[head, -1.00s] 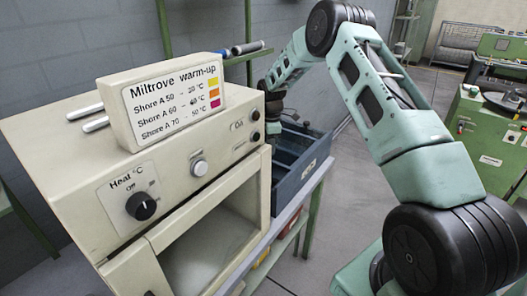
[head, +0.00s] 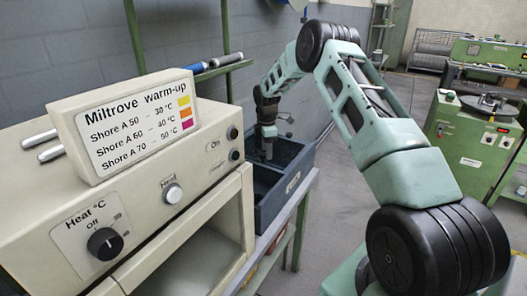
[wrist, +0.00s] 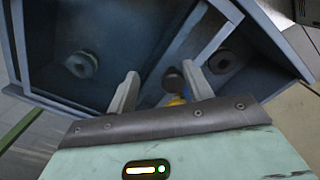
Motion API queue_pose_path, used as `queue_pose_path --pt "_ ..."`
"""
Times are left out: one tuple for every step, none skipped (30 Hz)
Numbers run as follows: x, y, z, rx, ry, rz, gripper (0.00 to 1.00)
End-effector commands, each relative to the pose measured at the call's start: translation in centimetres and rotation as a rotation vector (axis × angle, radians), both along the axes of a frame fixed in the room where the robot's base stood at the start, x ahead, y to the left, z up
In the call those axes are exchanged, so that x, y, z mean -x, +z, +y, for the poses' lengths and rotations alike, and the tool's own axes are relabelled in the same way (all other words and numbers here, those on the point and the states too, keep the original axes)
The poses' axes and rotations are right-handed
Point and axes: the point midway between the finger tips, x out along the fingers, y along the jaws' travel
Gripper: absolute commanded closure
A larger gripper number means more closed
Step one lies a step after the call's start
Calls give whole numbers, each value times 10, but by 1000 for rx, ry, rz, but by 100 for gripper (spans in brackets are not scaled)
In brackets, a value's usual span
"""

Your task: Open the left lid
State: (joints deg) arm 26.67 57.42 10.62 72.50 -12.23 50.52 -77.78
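A dark blue-grey box (head: 268,213) stands at the far end of the bench, beyond the oven. My gripper (head: 266,156) points down over it, partly hidden by the box wall. In the wrist view the box (wrist: 38,86) shows two compartments split by a divider, with a round grey-green piece in the left one (wrist: 81,64) and another in the right one (wrist: 222,61). I cannot tell whether these are knobs on lids or loose parts. My gripper (wrist: 160,88) is open, its two fingers apart, with a small dark round piece and something yellow showing near the right finger.
A cream oven (head: 165,215) with dials and a warm-up sign (head: 125,127) fills the left. A green rack (head: 224,66) holding cylinders stands behind, near the grey wall. A green machine (head: 468,135) stands at the right, with open floor between.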

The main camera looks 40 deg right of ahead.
Motion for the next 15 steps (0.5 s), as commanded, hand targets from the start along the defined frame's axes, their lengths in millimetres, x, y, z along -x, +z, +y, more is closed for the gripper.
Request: queue_pose_path --pt "0 0 2 -1 2 0 50" --pt "0 0 3 -3 2 1 50" --pt "0 0 3 -4 3 1 50" --pt "0 -1 4 -4 3 2 50" --pt "0 -1 5 -6 4 3 50" --pt "0 -1 5 -6 4 4 50" --pt "0 -1 5 -7 4 4 50" --pt "0 0 6 -7 4 4 50" --pt "0 1 6 -7 4 4 50" --pt "0 3 6 -7 4 4 50" --pt "0 6 6 -8 4 3 50" --pt "-1 10 6 -8 4 2 50" --pt "-1 14 6 -8 4 2 50" --pt "-1 18 6 -8 4 2 50" --pt "-1 26 6 -7 4 1 50"
